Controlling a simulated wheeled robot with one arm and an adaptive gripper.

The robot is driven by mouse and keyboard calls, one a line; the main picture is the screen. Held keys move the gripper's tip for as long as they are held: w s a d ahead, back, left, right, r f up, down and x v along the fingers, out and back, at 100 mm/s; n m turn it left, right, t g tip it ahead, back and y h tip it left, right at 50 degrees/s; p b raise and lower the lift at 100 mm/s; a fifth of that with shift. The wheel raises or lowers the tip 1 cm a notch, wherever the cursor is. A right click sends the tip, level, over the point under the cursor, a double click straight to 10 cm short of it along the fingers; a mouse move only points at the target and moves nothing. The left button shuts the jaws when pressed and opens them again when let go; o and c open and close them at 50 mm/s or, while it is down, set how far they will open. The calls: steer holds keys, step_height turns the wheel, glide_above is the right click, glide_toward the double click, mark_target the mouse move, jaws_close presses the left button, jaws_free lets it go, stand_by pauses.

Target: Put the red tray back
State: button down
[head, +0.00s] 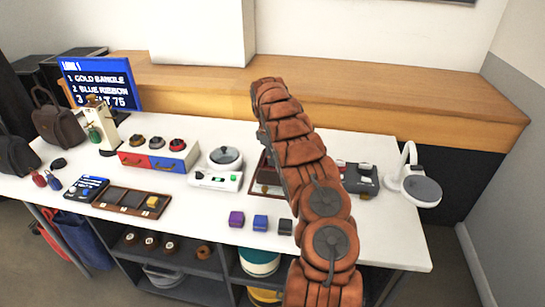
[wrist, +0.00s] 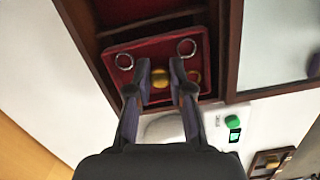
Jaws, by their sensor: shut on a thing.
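In the wrist view the red tray (wrist: 153,48) lies at a slight angle in or over a dark wooden case (wrist: 233,45). Two silver rings (wrist: 186,48) show on it, and a round gold piece (wrist: 159,83) sits between my fingertips. My gripper (wrist: 160,76) is shut on the tray at this gold piece, as far as I can see. Another bit of gold shows just right of the fingers. I cannot tell whether the tray rests on the case floor. In the head view my arm hides the gripper, the tray and most of the case (head: 258,190).
A white device with a round lid (head: 224,158) stands left of the case. A dark box (head: 360,178) and a white lamp (head: 411,165) stand to the right. Purple, blue and dark small boxes (head: 260,222) line the table's front edge. A wooden ledge (head: 430,100) runs behind.

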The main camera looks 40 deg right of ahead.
steer(key=shift+f+b, duration=0.3)
steer(key=shift+f, duration=0.35)
steer(key=c, duration=1)
jaws_free()
steer(key=shift+c, duration=0.2)
steer(key=shift+r, duration=0.15)
step_height(320, 180, up, 13)
steer(key=w+p, duration=0.1)
steer(key=p, duration=0.1)
steer(key=shift+w+a, duration=0.2)
steer(key=shift+a, duration=0.1)
